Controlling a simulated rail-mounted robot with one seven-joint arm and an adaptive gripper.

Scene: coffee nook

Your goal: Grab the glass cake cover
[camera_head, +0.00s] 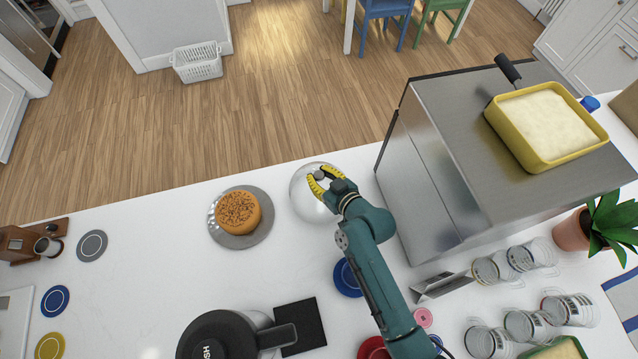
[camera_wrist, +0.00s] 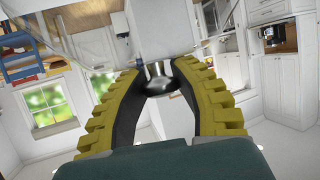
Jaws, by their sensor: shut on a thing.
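The glass cake cover (camera_head: 308,204) is a clear dome with a knob on top, near the far edge of the white counter, to the right of the cake. My gripper (camera_head: 319,181) is at its top with yellow fingers shut on the knob. In the wrist view my gripper (camera_wrist: 160,78) shows its two yellow, ridged fingers around the dark, shiny knob (camera_wrist: 158,72). The clear dome is hard to make out there. I cannot tell whether the dome touches the counter.
A round cake (camera_head: 238,211) sits on a metal plate (camera_head: 262,232) left of the cover. A steel machine (camera_head: 425,185) bearing a yellow pan (camera_head: 548,160) stands close on the right. A black kettle (camera_head: 212,340), coasters and glass mugs are nearer.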

